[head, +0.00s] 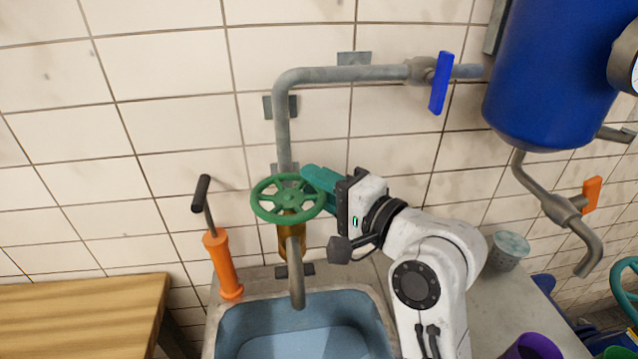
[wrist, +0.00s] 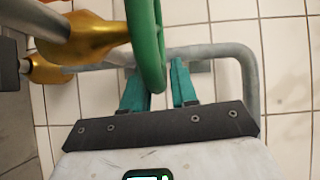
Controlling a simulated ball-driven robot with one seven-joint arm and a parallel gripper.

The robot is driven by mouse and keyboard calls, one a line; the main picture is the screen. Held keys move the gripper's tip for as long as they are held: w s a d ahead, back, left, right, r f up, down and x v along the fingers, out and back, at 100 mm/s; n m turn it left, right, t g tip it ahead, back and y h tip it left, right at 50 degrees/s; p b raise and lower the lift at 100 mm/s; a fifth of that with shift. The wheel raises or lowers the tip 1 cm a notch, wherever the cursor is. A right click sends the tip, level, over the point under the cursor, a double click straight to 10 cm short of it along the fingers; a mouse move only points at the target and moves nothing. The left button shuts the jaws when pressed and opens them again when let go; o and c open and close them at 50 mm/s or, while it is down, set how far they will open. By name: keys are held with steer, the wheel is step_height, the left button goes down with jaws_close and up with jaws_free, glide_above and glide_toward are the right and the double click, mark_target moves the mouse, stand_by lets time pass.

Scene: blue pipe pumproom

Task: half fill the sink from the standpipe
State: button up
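The standpipe is a grey pipe (head: 284,135) on the tiled wall, with a brass valve body, a green handwheel (head: 290,199) and a spout (head: 296,272) pointing down over the blue sink (head: 240,318). No stream shows at the spout. The sink's lower part is cut off, and I cannot tell how much water it holds. My gripper (head: 318,180) is at the wheel's right rear edge. In the wrist view, the teal fingers (wrist: 157,80) stand apart on either side of the wheel's rim (wrist: 147,45), with a gap at the right finger. Contact at the left finger is unclear.
An orange hand pump (head: 220,262) stands left of the sink, beside a wooden bench (head: 80,315). A blue lever (head: 441,83) sits on the upper pipe. A blue tank (head: 550,75) hangs at right, above a speckled cup (head: 510,250) and a purple cup (head: 533,347).

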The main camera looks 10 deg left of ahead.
jaws_close()
steer(key=shift+w, duration=0.1)
steer(key=g, duration=0.1)
steer(key=n+y, duration=0.1)
steer(key=n+g, duration=0.1)
steer(key=shift+w+a+g+y+b, duration=0.25)
steer(key=shift+w+g+y+b, duration=0.05)
steer(key=shift+w+b, duration=0.1)
steer(key=shift+w+a+n+g+y+b, duration=0.1)
steer(key=shift+a+n+g+y+b, duration=0.15)
steer(key=shift+n+g, duration=0.45)
steer(key=shift+w+a+n+g+y+b, duration=0.15)
steer(key=shift+n+g+y, duration=0.3)
steer(key=shift+g, duration=0.45)
steer(key=shift+s, duration=0.1)
steer(key=shift+o, duration=1.5)
jaws_free()
steer(key=b+v, duration=0.2)
steer(key=v, duration=0.8)
steer(key=shift+d, duration=0.35)
